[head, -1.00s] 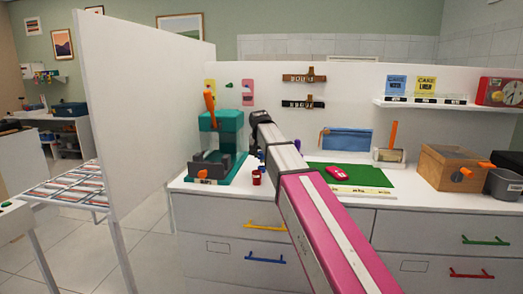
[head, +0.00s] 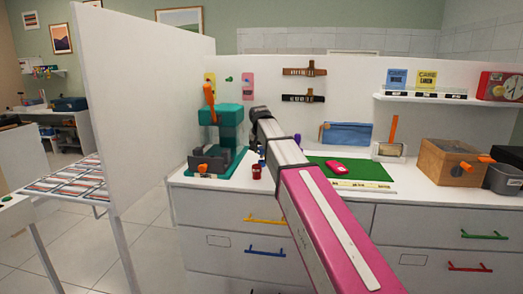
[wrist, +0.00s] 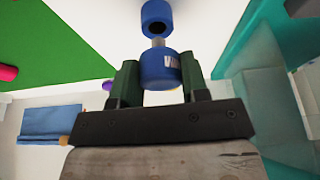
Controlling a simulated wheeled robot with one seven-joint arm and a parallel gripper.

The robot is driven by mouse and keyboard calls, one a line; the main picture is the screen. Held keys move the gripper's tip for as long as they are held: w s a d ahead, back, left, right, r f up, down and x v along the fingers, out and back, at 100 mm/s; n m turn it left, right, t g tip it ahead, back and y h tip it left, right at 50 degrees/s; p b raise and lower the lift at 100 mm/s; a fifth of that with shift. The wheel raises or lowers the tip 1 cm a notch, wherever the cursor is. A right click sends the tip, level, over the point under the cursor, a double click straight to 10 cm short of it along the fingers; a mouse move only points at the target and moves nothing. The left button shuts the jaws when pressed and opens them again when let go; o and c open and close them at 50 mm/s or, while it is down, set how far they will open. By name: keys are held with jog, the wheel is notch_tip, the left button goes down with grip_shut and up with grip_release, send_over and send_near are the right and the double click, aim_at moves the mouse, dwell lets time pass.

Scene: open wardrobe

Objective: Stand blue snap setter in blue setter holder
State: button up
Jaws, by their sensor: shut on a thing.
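The blue snap setter (wrist: 158,69) is a short blue cylinder with a white mark and a grey metal tip, seen in the wrist view. My gripper (wrist: 159,80) is shut on it, one green finger on each side. The blue setter holder (wrist: 156,13) is a blue cylinder with a dark round hole, just above the setter in that view. The grey tip points at the hole and lies close to its near edge; I cannot tell whether it touches. In the head view my arm hides the gripper and most of this spot.
A teal press (head: 221,120) with an orange handle stands left of my arm. A small red jar (head: 256,172) stands near the counter edge. A green mat (head: 372,174) with a red mouse-like object (head: 336,167) lies to the right. A wooden box (head: 446,162) stands farther right.

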aim_at(261, 154)
jog(key=shift+f, duration=1.6)
dwell(0.5)
jog(key=o, duration=1.1)
jog(key=v, duration=1)
jog(key=shift+r, duration=0.35)
jog(key=shift+s, duration=0.2)
